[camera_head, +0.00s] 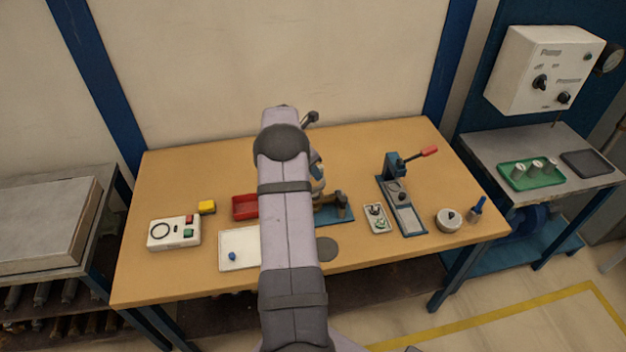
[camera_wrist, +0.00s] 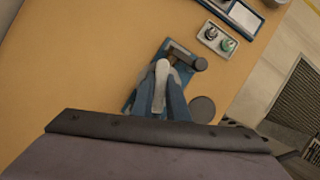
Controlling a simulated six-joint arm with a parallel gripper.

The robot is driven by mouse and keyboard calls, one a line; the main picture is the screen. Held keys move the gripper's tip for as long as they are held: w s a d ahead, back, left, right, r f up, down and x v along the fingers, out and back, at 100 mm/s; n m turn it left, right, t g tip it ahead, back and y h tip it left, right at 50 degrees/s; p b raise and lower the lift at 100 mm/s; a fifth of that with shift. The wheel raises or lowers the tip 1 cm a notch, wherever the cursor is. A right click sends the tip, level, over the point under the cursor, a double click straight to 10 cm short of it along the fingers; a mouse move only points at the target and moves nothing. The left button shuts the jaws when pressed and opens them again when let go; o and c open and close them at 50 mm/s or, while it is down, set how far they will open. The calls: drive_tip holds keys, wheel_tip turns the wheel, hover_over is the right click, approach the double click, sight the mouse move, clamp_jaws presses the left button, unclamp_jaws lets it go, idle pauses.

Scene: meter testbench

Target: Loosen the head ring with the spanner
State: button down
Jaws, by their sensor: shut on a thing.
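My gripper (camera_wrist: 161,90) points down with its blue fingers shut on a pale, elongated thing, which looks like the spanner (camera_wrist: 161,78). My gripper is over a blue fixture (camera_wrist: 148,66) that holds a brownish fitting (camera_wrist: 180,52) with a dark round end (camera_wrist: 198,63). The fixture (camera_head: 341,217) also shows in the head view, partly behind my arm. Which part is the head ring, and whether the spanner touches it, I cannot tell; the fingers hide the contact.
A red tray (camera_head: 245,207), a white mat (camera_head: 238,246) and a white button box (camera_head: 173,233) lie left of my arm. Right are a grey disc (camera_head: 327,249), a small parts tray (camera_head: 376,219), a red-handled press (camera_head: 401,192) and a round pot (camera_head: 449,221). The back of the table is clear.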

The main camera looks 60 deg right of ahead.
drive_tip(key=shift+w+f+m, duration=0.1)
drive_tip(key=shift+f+m, duration=0.1)
drive_tip(key=shift+m, duration=0.5)
drive_tip(key=shift+r+m+g, duration=0.3)
drive_tip(key=shift+m+g, duration=0.1)
drive_tip(key=shift+m, duration=0.1)
drive_tip(key=m+y+p, duration=0.1)
drive_tip(key=m, duration=0.1)
drive_tip(key=shift+m+g, duration=0.3)
drive_tip(key=shift+f+b, duration=0.8)
drive_tip(key=shift+f, duration=1)
drive_tip(key=shift+f+b, duration=0.9)
drive_tip(key=shift+f, duration=0.5)
idle(1.4)
